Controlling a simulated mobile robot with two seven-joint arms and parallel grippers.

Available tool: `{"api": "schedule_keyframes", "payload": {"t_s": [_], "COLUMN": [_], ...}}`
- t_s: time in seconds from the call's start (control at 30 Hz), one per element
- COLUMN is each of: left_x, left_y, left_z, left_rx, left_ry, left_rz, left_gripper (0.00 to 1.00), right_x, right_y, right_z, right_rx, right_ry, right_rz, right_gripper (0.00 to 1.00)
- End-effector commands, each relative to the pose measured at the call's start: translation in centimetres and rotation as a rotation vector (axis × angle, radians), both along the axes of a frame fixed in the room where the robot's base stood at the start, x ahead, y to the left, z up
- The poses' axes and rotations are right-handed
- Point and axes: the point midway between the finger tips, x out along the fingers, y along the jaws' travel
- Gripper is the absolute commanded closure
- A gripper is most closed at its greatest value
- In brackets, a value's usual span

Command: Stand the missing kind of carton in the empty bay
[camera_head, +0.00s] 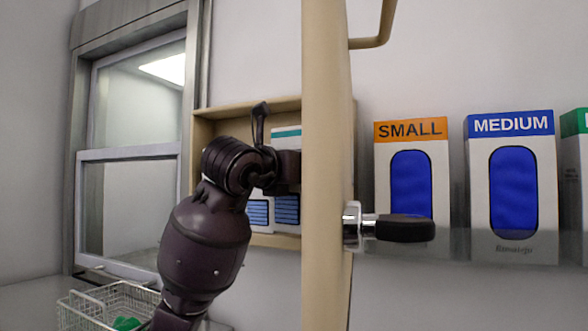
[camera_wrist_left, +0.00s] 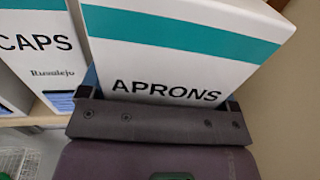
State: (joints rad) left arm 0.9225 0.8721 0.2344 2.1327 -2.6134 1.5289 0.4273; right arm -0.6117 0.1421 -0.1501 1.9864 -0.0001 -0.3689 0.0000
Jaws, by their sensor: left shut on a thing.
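My left gripper (camera_head: 288,172) reaches into a wooden cabinet (camera_head: 275,107) on the wall, partly behind its door edge. In the left wrist view, my left gripper (camera_wrist_left: 160,97) is shut on a white carton (camera_wrist_left: 185,60) with a teal band, marked APRONS. Its upper part also shows in the head view (camera_head: 287,142). A white carton marked CAPS (camera_wrist_left: 45,55) stands close to its left. Whether the APRONS carton touches the shelf is hidden. My right gripper is out of view.
The cabinet door (camera_head: 326,120) stands open edge-on, with a black and chrome handle (camera_head: 400,228). SMALL (camera_head: 383,155) and MEDIUM (camera_head: 477,160) glove-style cartons stand on a ledge to the right, with a green-topped one beyond. A wire basket (camera_head: 85,312) holding something green sits lower left.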

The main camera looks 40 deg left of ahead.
Motion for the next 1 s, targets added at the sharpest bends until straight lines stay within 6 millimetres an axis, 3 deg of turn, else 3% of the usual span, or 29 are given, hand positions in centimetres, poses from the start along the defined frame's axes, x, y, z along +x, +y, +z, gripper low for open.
{"api": "schedule_keyframes", "payload": {"t_s": [0.63,1.0], "left_x": [4.7,7.2], "left_y": [0.3,0.4], "left_z": [-0.2,-0.3], "left_rx": [-0.002,-0.002], "left_ry": [0.000,-0.001], "left_rz": [-0.001,-0.001], "left_gripper": [0.49,0.49], "right_x": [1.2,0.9], "right_y": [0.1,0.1], "right_z": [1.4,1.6], "right_rx": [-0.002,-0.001], "right_ry": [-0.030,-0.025], "right_rz": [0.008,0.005], "right_gripper": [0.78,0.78]}}
